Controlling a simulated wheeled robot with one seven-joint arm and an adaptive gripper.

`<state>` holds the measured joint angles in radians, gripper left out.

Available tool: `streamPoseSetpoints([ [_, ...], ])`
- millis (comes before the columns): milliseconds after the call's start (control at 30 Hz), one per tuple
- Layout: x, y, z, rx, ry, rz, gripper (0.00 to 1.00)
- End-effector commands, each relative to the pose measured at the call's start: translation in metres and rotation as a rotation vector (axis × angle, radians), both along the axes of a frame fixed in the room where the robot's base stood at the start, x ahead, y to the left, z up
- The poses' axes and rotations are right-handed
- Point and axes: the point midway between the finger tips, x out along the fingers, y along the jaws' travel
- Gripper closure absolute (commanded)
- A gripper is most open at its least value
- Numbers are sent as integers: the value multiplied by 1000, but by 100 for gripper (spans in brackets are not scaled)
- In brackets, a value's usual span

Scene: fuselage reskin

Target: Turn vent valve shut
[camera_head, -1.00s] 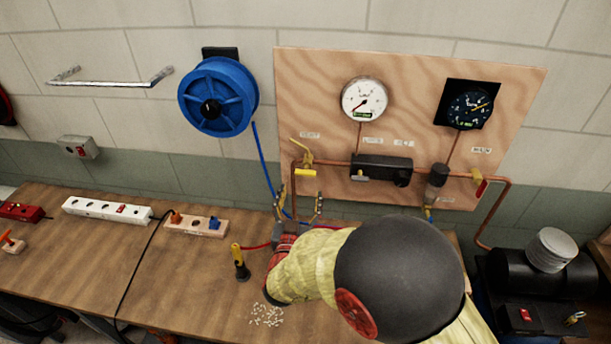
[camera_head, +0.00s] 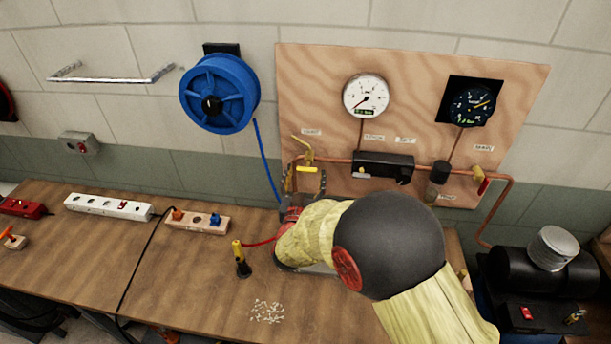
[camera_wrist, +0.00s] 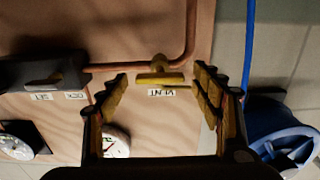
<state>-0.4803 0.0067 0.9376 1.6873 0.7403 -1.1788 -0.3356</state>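The vent valve (camera_head: 303,150) is a yellow lever on the copper pipe at the left of the plywood panel. In the wrist view the yellow handle (camera_wrist: 160,79) lies crosswise beside the upside-down VENT label (camera_wrist: 162,93). My gripper (camera_head: 305,181) is just below and in front of the valve. In the wrist view my gripper (camera_wrist: 160,84) is open, with one finger on each side of the handle and a visible gap to both. No contact shows.
The plywood panel (camera_head: 420,65) carries a white gauge (camera_head: 366,95), a dark gauge (camera_head: 473,103), a black regulator (camera_head: 383,165) and a red-handled valve (camera_head: 482,185). A blue hose reel (camera_head: 220,95) hangs to the left. A yellow-handled tool (camera_head: 240,258) stands on the bench (camera_head: 180,275).

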Motion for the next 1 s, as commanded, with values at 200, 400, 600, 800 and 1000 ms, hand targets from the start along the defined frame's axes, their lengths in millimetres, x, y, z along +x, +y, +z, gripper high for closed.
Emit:
streamPoseSetpoints([
  [200, 0, 0, 0, 0, 0, 0, 49],
  [400, 0, 0, 0, 0, 0, 0, 60],
  [600, 0, 0, 0, 0, 0, 0, 71],
  [800, 0, 0, 0, 2, 0, 0, 77],
  [1000, 0, 0, -1, 35, -9, 1, 77],
])
